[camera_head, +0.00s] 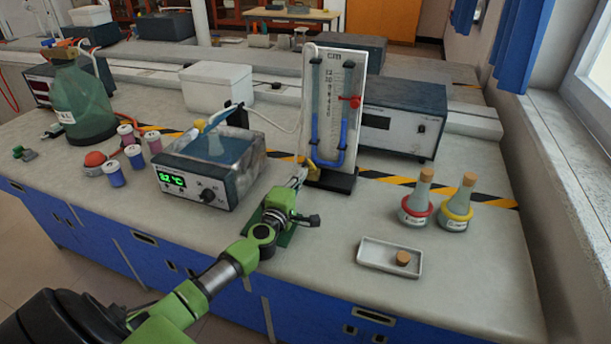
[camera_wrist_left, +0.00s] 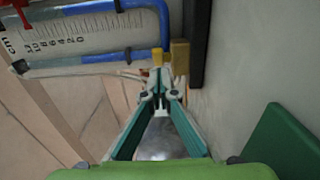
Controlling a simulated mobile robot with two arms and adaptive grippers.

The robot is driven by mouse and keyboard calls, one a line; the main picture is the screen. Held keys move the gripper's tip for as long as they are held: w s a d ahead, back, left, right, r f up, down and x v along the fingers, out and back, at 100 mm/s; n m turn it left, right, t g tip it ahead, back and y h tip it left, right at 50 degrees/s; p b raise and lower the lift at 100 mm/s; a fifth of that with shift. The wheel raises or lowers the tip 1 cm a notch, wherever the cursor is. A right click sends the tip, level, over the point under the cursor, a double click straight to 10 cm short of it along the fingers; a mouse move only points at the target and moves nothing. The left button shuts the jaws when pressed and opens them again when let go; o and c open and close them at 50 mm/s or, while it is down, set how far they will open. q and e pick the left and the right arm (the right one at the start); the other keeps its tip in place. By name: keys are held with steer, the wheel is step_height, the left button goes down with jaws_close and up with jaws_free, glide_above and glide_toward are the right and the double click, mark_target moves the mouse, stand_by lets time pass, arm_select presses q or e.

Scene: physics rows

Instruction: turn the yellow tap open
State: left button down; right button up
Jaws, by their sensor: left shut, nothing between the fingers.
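The yellow tap (camera_head: 289,158) is low on the left side of the manometer (camera_head: 308,120), a white upright board with a scale and a blue-filled U-tube. In the left wrist view, the yellow tap (camera_wrist_left: 180,57) is just beyond my fingertips. My left gripper (camera_head: 299,176) is shut and empty, its tips close to the tap. The left wrist view shows the tips of the gripper (camera_wrist_left: 158,78) together at the tap's near edge; I cannot tell whether they touch it. My gripper hides part of the tap's surroundings in the head view. My right gripper is not in view.
A water bath (camera_head: 215,165) with a green display stands left of my gripper. A green block (camera_head: 287,237) lies beneath my arm. A white tray (camera_head: 378,253) with a cork and two corked flasks (camera_head: 417,199) stand to the right. A red clamp (camera_head: 354,101) is on the tube.

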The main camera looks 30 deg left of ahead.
arm_select(q)
steer(key=shift+w+d, duration=0.35)
steer(key=shift+w, duration=0.3)
steer(key=shift+w+d, duration=0.1)
steer(key=shift+d+n+y+p, duration=0.1)
steer(key=shift+n+y+p, duration=0.25)
steer(key=shift+y, duration=0.15)
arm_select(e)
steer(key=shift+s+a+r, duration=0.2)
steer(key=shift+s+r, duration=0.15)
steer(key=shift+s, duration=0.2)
